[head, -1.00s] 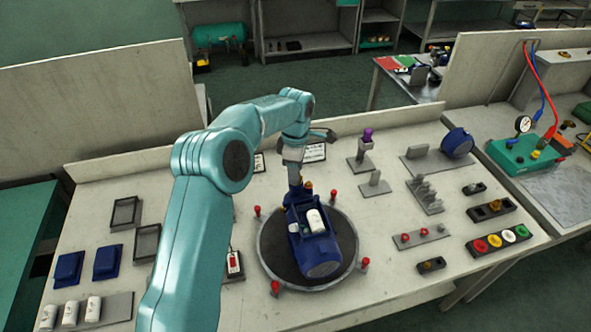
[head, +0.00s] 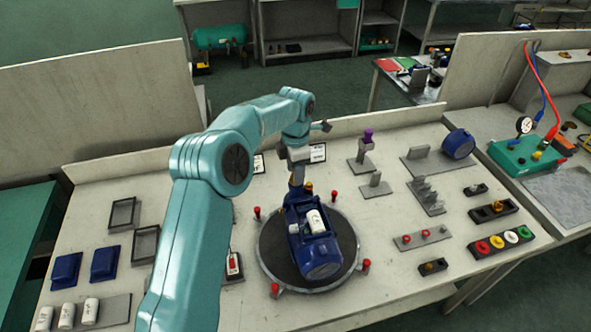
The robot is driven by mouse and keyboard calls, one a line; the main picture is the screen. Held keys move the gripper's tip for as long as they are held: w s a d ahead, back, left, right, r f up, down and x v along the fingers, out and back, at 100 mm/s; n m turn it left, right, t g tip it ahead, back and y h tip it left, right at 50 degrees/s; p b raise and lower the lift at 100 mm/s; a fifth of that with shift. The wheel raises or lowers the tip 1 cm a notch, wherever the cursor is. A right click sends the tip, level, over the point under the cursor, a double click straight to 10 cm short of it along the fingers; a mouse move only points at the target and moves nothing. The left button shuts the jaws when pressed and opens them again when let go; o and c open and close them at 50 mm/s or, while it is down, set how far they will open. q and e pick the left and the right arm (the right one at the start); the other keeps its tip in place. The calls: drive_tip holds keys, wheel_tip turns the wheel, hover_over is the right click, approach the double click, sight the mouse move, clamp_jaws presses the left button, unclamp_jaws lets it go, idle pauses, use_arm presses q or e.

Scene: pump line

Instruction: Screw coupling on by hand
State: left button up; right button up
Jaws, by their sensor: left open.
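A blue pump unit (head: 318,257) with a white cylinder (head: 316,221) on top lies on a dark round turntable (head: 275,255) ringed by red knobs. A small brass-coloured part (head: 308,188) shows at its far end. My left gripper (head: 296,176) reaches down at the far end of the pump unit, beside the brass part. Its jaws are small and partly hidden by the pump, and I cannot make out a coupling between them. My right gripper is not in view.
Blue covers (head: 105,263), grey trays (head: 123,213) and white cylinders (head: 67,316) lie at the left. Stands, including one with a purple-topped part (head: 368,136), a blue motor end (head: 458,144) and a coloured button strip (head: 501,243) occupy the right.

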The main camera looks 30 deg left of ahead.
use_arm(q)
drive_tip(key=n, duration=0.3)
idle(0.4)
drive_tip(key=shift+w, duration=0.1)
clamp_jaws()
drive_tip(key=shift+r+m, duration=0.1)
drive_tip(key=shift+m, duration=1.5)
